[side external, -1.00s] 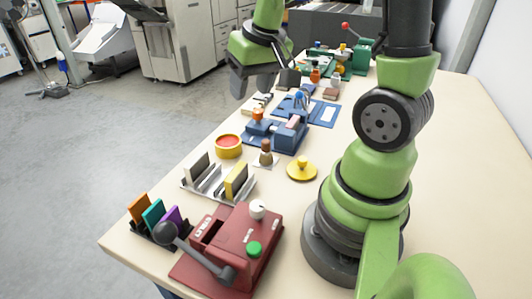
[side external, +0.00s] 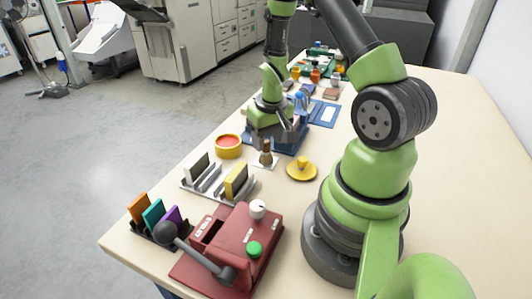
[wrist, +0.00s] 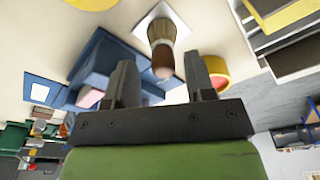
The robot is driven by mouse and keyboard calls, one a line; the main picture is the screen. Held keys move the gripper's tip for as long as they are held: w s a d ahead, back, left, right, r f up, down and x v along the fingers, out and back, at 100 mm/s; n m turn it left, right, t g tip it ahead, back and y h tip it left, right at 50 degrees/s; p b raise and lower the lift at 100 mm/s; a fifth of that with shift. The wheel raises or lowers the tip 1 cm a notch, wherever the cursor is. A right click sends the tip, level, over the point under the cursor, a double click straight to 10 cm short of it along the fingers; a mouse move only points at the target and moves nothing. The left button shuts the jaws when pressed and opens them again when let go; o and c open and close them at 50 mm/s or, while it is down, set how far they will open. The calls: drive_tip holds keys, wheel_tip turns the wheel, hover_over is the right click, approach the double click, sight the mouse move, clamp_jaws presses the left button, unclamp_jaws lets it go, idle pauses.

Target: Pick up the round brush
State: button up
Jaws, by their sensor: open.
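The round brush (side external: 265,155) has a brown handle and paler bristles. It stands upright, handle up, on a small white square on the table. It also shows in the wrist view (wrist: 161,32), with its handle end toward me. My gripper (side external: 272,138) is open above and close to the brush; its fingers partly overlap the blue device behind. In the wrist view, the handle end appears between the lines of the two spread fingers (wrist: 160,75), without visible contact.
A blue device (wrist: 88,65) and a red-topped yellow round tin (side external: 228,146) stand near the brush. A yellow knobbed disc (side external: 301,170) lies to the right. A rack with a yellow block (side external: 236,181) and a dark red machine (side external: 232,240) are toward the front.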

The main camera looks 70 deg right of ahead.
sight(265, 151)
drive_tip(key=shift+w+d+f, duration=0.1)
drive_tip(key=shift+w+f, duration=0.1)
drive_tip(key=shift+f, duration=0.95)
drive_tip(key=shift+w+f, duration=0.2)
drive_tip(key=shift+f, duration=0.95)
drive_tip(key=c, duration=0.7)
drive_tip(key=shift+o, duration=0.2)
drive_tip(key=shift+r, duration=0.1)
wheel_tip(265, 151, up, 10)
drive_tip(key=shift+f, duration=0.1)
